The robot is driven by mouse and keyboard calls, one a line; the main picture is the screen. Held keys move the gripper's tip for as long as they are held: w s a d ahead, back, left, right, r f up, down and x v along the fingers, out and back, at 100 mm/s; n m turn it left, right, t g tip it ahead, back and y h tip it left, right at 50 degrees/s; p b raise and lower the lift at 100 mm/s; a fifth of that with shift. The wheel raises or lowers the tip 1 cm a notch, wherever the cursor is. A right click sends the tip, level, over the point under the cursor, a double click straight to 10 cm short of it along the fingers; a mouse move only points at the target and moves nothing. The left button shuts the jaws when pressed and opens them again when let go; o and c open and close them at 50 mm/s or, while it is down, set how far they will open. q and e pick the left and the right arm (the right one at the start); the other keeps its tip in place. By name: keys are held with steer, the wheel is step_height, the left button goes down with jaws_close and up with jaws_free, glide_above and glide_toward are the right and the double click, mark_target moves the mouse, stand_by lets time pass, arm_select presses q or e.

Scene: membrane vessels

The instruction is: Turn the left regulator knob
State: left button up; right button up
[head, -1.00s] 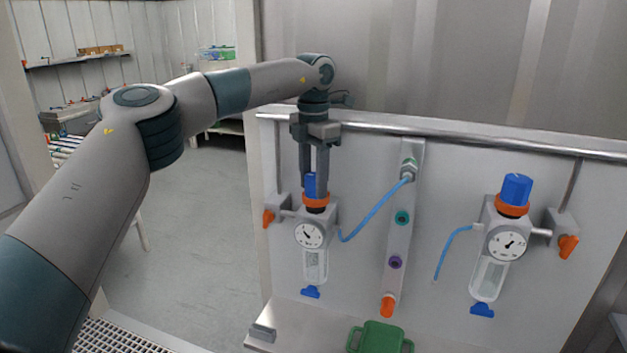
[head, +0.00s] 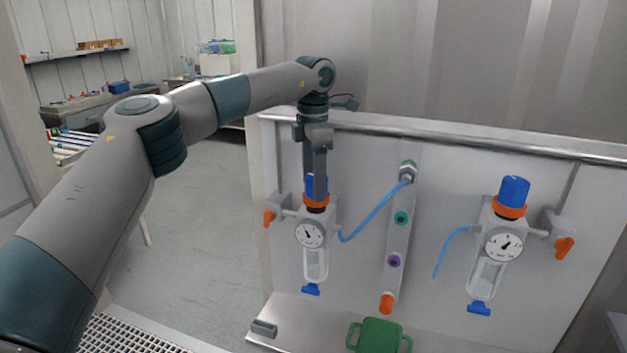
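The left regulator (head: 316,228) is on the upright panel, with a white gauge (head: 310,235), a clear bowl and an orange ring below its blue knob (head: 310,186). My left gripper (head: 316,186) points straight down over it, with its fingers around the blue knob, shut on it. One finger stands in front and hides much of the knob. The gauge needle points to the upper left. My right gripper is not in view.
A second regulator with a blue knob (head: 514,190) is on the panel's right side. A metal rail (head: 450,135) tops the panel. A green handled object (head: 379,335) sits below.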

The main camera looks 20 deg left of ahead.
arm_select(q)
steer(key=shift+r, duration=0.1)
steer(key=shift+r+b, duration=0.3)
steer(key=shift+r, duration=0.25)
step_height(320, 180, up, 7)
steer(key=shift+d+r+b, duration=0.1)
steer(key=shift+b, duration=0.65)
step_height(320, 180, up, 9)
steer(key=p, duration=0.1)
steer(key=shift+p, duration=0.3)
